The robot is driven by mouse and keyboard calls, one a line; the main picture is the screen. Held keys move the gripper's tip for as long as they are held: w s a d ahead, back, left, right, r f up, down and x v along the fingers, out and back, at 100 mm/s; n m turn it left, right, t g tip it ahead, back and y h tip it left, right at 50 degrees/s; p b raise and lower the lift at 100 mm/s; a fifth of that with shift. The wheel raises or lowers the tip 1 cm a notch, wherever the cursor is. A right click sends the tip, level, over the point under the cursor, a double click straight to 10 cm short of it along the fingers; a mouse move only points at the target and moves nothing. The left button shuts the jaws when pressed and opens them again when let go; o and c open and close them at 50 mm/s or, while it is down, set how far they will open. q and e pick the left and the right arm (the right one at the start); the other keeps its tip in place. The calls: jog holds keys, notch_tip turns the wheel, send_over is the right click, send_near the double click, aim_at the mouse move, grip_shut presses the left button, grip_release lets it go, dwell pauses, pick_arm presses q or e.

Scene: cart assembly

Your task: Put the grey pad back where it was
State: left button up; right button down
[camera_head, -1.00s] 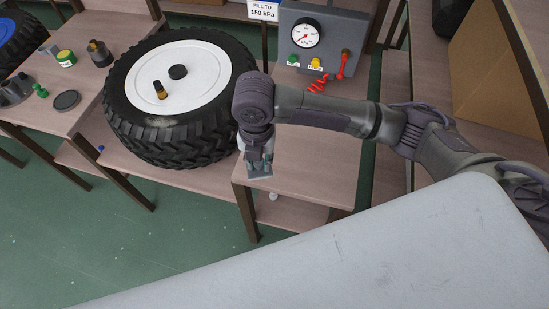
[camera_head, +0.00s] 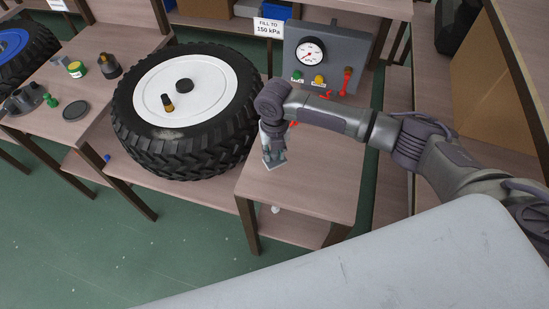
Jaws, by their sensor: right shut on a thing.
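My right gripper (camera_head: 273,157) points down over the near left part of the small wooden table (camera_head: 315,185). It is shut on the grey pad (camera_head: 275,164), a small thin flat piece mostly hidden by the fingers. The pad is tilted and sits close over the tabletop; I cannot tell whether it touches. My left gripper is not in view.
A big black tyre with a white rim (camera_head: 192,91) lies just left of the gripper. A grey gauge panel (camera_head: 325,57) with a red hose stands behind. The left bench holds a dark disc (camera_head: 75,111) and several small parts. The table's right side is clear.

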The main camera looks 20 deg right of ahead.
aim_at(274, 161)
notch_tip(274, 161, down, 4)
jog(key=shift+s+r+p, duration=0.1)
jog(key=shift+r+p, duration=0.15)
jog(key=shift+p, duration=0.15)
jog(key=shift+f, duration=0.25)
jog(key=shift+f, duration=0.15)
jog(key=c, duration=0.9)
grip_release()
